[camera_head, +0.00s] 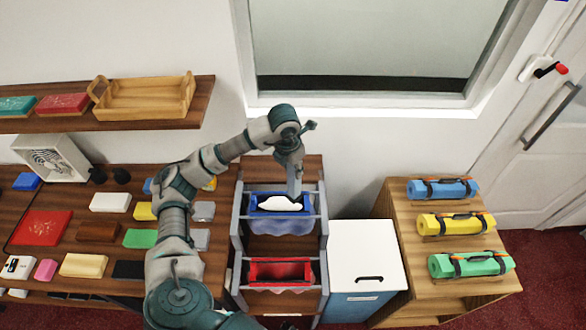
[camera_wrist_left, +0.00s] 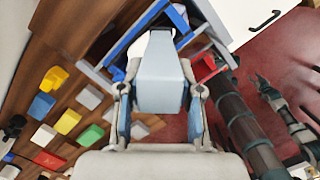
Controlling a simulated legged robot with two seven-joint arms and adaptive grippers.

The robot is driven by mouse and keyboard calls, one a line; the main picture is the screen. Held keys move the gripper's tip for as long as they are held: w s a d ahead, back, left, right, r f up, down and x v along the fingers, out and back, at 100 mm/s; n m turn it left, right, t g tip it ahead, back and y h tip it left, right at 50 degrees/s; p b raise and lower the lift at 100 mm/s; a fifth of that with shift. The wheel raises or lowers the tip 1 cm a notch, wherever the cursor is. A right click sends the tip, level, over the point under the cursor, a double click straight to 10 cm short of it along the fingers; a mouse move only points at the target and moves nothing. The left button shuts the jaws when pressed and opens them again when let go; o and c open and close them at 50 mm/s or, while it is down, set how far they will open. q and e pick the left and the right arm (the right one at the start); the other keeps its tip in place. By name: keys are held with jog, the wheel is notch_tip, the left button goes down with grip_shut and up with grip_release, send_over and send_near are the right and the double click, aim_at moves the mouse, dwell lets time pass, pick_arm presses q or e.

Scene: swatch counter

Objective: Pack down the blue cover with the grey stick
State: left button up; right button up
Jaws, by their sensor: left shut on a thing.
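My left gripper (camera_head: 291,158) points down over the slatted rack and is shut on the grey stick (camera_head: 295,186). In the left wrist view the stick (camera_wrist_left: 162,75) is a broad pale grey piece between both fingers. The blue cover (camera_head: 267,226) hangs as a pale blue skirt below a dark blue-rimmed opening with white inside. The stick's lower end is at that opening; I cannot tell whether it touches the white. In the left wrist view part of the blue rim (camera_wrist_left: 177,18) shows beyond the stick.
A red-rimmed holder (camera_head: 280,271) sits in the front of the same rack. A white-topped bin (camera_head: 364,252) stands right beside it. A wooden stand (camera_head: 406,225) holds blue, yellow and green rolls. Left, a wooden counter carries several coloured blocks below a shelf with a wooden tray (camera_head: 140,99).

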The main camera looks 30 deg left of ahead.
dwell(0.5)
pick_arm(q)
jog(key=s+a+f+m+h+p, duration=0.1)
jog(key=s+a+m+p, duration=0.3)
jog(key=a+m, duration=0.4)
jog(key=shift+s+a+f+m+g, duration=0.4)
jog(key=shift+s+f, duration=0.1)
jog(key=shift+f, duration=0.15)
dwell(0.4)
notch_tip(320, 180, down, 9)
jog(key=b, duration=0.7)
dwell(1.0)
jog(key=shift+r, duration=0.1)
